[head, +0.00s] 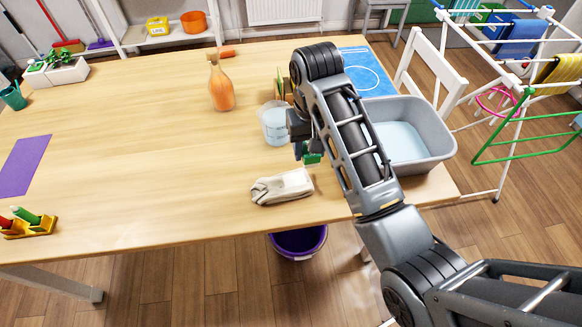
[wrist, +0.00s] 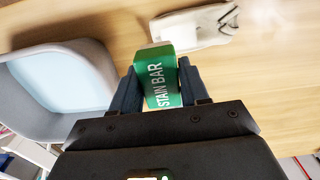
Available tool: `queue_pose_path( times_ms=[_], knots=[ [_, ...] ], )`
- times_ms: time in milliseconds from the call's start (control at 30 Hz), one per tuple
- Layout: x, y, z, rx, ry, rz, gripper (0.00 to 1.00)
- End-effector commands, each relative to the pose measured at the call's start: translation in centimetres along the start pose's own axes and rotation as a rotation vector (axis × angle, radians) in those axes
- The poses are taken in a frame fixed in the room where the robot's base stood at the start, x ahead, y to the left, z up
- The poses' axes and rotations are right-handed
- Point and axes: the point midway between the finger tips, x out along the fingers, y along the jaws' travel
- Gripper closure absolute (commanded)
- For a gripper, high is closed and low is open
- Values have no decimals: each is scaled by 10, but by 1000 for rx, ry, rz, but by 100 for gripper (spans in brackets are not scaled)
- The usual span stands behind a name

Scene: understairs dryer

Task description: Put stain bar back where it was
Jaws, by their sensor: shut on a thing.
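The stain bar (wrist: 160,82) is a green block with white "STAIN BAR" lettering and a pale end, seen in the wrist view. My gripper (wrist: 160,88) is shut on it, with one dark finger on each side. In the head view the green bar (head: 312,158) shows below my wrist, mostly hidden by my arm. My gripper (head: 303,150) is over the table, between the grey basin and the folded cloth. I cannot tell exactly how high the bar is above the table.
A pale folded cloth (head: 282,187) lies just in front. A grey basin of water (head: 440,150) stands to the right. A blue mat (head: 362,62) lies at the back. The table's left middle is clear.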

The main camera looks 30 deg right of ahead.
Motion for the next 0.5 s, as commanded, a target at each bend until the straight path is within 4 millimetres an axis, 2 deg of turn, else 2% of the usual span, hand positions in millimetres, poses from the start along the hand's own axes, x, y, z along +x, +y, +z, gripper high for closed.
queue_pose_path(
  times_ms=[133, 300, 400, 500],
  knots=[
    [5, -28, -5, 1, 2, 0, 80],
    [10, -77, -9, 15, 2, 1, 80],
    [10, -100, -9, 25, 1, 0, 80],
    [11, -116, -8, 31, 0, -1, 80]
  ],
)
